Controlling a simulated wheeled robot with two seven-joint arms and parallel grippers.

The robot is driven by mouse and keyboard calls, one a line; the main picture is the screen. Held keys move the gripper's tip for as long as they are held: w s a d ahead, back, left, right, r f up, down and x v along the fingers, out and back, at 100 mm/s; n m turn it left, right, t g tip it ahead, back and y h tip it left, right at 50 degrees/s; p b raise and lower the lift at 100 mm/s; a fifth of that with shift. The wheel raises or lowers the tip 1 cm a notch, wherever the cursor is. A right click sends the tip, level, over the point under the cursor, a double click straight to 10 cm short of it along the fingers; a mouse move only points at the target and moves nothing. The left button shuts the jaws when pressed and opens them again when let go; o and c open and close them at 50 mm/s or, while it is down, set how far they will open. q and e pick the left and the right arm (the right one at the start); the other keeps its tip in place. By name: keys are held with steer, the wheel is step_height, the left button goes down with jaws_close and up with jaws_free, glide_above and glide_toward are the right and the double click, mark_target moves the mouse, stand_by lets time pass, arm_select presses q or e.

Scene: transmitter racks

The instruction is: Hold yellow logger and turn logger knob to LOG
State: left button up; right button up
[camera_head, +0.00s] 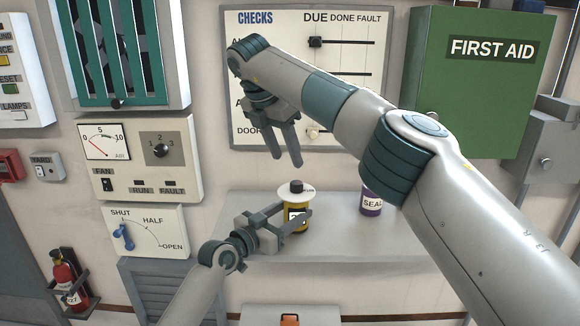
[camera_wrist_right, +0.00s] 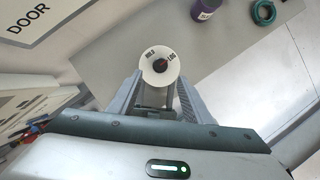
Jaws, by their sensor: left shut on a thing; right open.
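The yellow logger (camera_head: 292,228) stands upright on the grey shelf, with a dark knob (camera_head: 296,187) on its white top disc. My left gripper (camera_head: 296,212) is shut around its body from the left and front. My right gripper (camera_head: 284,158) is open and empty above the logger, fingers pointing down, apart from the knob. In the right wrist view the white disc (camera_wrist_right: 150,74) shows between and beyond the open fingers (camera_wrist_right: 157,98). It carries HOLD and LOG marks around the dark knob (camera_wrist_right: 160,65), which has a reddish mark. I cannot tell which mark the knob points at.
A purple SEAL container (camera_head: 371,203) stands on the shelf (camera_head: 345,238) to the right; a green ring (camera_wrist_right: 264,13) lies beyond it. The CHECKS board (camera_head: 350,75) is on the wall behind my right arm. The green FIRST AID box (camera_head: 470,100) is at right.

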steer(key=shift+v, duration=1.5)
arm_select(q)
steer(key=o, duration=1.4)
steer(key=v, duration=1.2)
